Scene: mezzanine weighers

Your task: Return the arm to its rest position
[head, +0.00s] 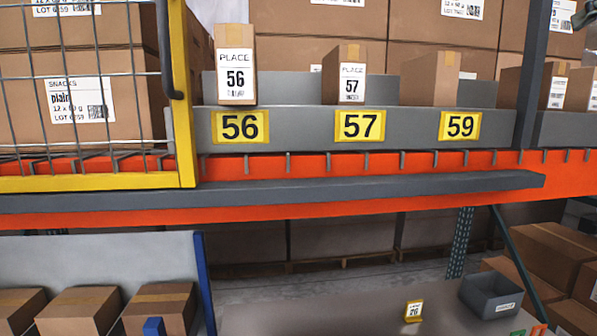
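Neither of my grippers can be made out in the head view, and no arm of mine shows clearly. A small carton marked PLACE 56 (235,78) stands upright on the grey shelf tray (300,122) above the yellow 56 label (240,127). A carton marked PLACE 57 (351,82) stands above the yellow 57 label (360,125).
A yellow-framed mesh gate (180,95) covers the left bay. An orange beam (360,163) and grey rail (370,188) run across. Below are a tabletop (330,315), a small yellow stand marked 26 (413,311), a dark bin (490,295) and cartons (82,310).

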